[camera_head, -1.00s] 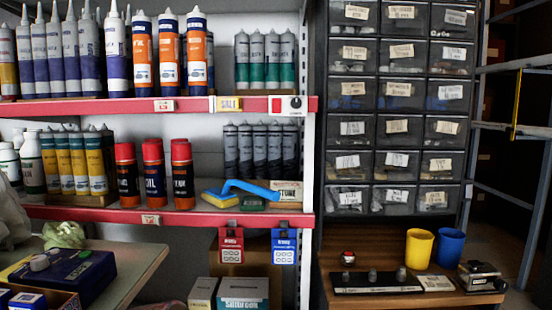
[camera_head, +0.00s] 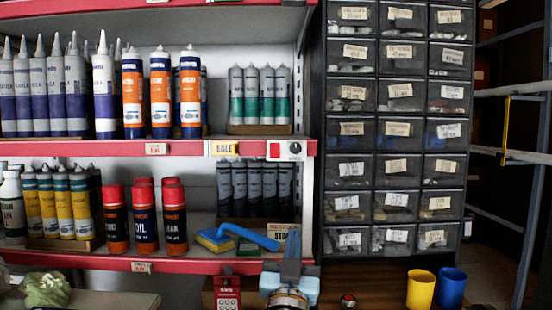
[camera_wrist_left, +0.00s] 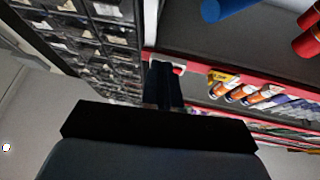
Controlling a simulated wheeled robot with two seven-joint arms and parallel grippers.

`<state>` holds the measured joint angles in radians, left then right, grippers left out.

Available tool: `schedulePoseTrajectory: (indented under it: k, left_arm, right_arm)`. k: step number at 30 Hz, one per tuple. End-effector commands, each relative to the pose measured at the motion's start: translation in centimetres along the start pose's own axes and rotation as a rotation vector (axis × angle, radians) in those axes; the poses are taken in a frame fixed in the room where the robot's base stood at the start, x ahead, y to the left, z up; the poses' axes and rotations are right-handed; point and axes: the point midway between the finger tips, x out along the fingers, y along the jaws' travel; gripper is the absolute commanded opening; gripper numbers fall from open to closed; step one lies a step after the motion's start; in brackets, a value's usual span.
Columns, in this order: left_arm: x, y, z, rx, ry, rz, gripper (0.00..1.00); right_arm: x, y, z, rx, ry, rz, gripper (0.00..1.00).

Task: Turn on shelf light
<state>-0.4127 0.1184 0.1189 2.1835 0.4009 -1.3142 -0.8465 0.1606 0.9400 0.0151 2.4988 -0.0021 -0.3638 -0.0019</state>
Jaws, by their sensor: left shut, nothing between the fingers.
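A white plate (camera_head: 285,150) is on the red front edge of the middle shelf, at its right end. It carries a red rocker switch (camera_head: 274,150) and a black knob (camera_head: 295,149). My left gripper (camera_head: 291,243) points up from the bottom of the head view, below the plate and in front of the lower shelf. It is shut and empty. In the left wrist view its dark fingers (camera_wrist_left: 163,85) reach toward the red shelf edge. The plate (camera_wrist_left: 179,68) shows only in part beside the fingertips there. I cannot tell any contact. My right gripper is out of view.
A blue-handled tool (camera_head: 240,235) lies on the lower shelf (camera_head: 140,263) near my gripper. A yellow label (camera_head: 224,147) is left of the switch plate. A drawer cabinet (camera_head: 395,130) stands at right. Yellow (camera_head: 421,289) and blue (camera_head: 452,287) cups stand below it.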

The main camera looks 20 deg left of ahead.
Motion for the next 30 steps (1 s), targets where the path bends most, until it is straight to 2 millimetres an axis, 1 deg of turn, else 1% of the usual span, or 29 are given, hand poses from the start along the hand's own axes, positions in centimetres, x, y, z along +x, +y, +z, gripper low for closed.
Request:
schedulePoseTrajectory:
  k: [1, 3, 6, 7, 10, 18, 22, 26, 30]
  left_arm:
    - [0.2, -0.8, -2.9, -0.004, 0.048, -0.034, 0.00]
    - [0.2, -1.8, -5.5, -0.003, 0.096, -0.078, 0.00]
    - [0.0, -2.8, -7.9, -0.003, 0.138, -0.121, 0.00]
    - [0.0, -3.0, -8.3, -0.004, 0.146, -0.129, 0.00]
    - [-0.1, -3.3, -8.9, -0.003, 0.156, -0.141, 0.00]
    - [-0.1, -3.3, -8.9, -0.002, 0.156, -0.141, 0.00]
    - [0.5, -3.3, -9.0, -0.003, 0.155, -0.141, 0.00]
    - [2.2, -3.6, -9.3, -0.003, 0.154, -0.142, 0.00]
    - [5.1, -4.0, -9.9, -0.002, 0.155, -0.142, 0.00]
  right_arm:
    - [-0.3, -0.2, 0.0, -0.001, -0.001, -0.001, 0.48]
    - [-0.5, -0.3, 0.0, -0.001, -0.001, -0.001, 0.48]
    - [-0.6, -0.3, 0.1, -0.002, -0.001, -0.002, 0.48]
    - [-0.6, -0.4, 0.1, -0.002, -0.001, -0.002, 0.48]
    - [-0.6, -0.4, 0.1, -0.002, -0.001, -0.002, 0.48]
    - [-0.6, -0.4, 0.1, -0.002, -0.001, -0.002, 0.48]
    - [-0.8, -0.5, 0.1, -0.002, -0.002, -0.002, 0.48]
    - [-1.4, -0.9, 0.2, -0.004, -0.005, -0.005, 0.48]
    - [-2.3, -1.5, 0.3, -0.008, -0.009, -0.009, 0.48]
